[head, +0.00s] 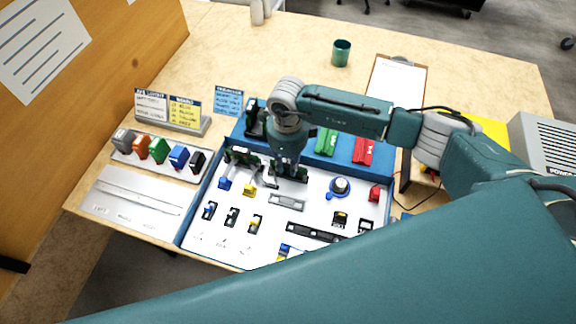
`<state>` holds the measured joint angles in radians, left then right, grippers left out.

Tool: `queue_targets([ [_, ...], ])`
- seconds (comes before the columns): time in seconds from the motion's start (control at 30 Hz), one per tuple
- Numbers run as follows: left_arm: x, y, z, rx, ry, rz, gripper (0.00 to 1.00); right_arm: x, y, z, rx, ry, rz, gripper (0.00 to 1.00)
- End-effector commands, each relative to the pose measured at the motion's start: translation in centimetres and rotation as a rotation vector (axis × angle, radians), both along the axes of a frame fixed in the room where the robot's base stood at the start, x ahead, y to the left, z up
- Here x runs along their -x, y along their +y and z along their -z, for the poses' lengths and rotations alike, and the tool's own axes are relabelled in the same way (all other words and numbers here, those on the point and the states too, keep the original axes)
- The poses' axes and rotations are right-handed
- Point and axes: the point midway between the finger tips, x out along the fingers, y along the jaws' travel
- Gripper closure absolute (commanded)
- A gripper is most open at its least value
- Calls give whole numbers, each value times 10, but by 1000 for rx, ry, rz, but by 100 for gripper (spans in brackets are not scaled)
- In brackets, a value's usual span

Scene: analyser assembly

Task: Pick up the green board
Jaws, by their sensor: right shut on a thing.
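My right gripper (268,172) reaches down over the back left part of the blue-edged tray (182,229). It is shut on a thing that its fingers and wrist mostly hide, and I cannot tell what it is. A bright green piece (326,142) sits in the blue back strip of the tray, right of the gripper and apart from it. Another green piece (158,150) stands upright in a small rack at the left. I cannot tell which green thing is the green board. My left gripper is not in view.
The rack (190,176) also holds grey, orange, blue and black pieces. A red piece (363,151) sits beside the bright green one. Several small parts lie on the white tray floor. A green cup (341,53) and a clipboard (397,80) are behind.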

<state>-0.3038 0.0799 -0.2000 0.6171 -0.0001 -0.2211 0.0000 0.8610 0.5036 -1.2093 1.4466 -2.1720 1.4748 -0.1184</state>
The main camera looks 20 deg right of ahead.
Motion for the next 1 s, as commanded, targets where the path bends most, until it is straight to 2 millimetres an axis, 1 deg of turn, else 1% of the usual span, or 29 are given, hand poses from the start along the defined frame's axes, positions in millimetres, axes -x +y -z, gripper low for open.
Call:
queue_targets([
  [0.17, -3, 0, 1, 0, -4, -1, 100, -1, 0, -4, -1, -2, 0, 100],
  [0.27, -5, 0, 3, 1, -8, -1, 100, -2, 1, -11, -3, -3, -1, 100],
  [0.37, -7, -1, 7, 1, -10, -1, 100, -2, 0, -24, -2, -5, -1, 100],
  [0.47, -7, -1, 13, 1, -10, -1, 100, -2, 0, -40, -2, -6, -1, 100],
  [0.67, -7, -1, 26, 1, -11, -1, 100, -2, 0, -86, 0, -9, -2, 100],
  [0.9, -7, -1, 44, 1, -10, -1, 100, -2, 0, -149, -1, -9, -1, 100],
  [1.0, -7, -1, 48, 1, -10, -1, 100, -1, 0, -169, 0, -5, -1, 100],
])
